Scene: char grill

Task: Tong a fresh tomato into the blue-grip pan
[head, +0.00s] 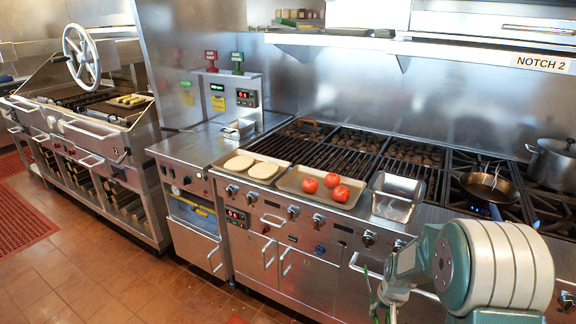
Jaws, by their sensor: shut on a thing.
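Three red tomatoes, the left one (310,185), the back one (332,180) and the front one (341,193), sit in a shallow metal tray (290,181) on the grill's front ledge. A dark round pan (490,192) sits on a burner at the right, with a blue flame under it. My gripper (382,298) is low in the picture, in front of the grill and below the tray. It is shut on a thin green thing (371,288), which looks like tongs. Its lower end is cut off by the picture's edge.
A tray with two pale rounds (264,171) lies left of the tomatoes. An empty steel bin (392,207) stands to their right. A lidded pot (552,165) stands right of the pan. Grill grates (350,150) lie behind. A steel shelf (430,48) overhangs the back.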

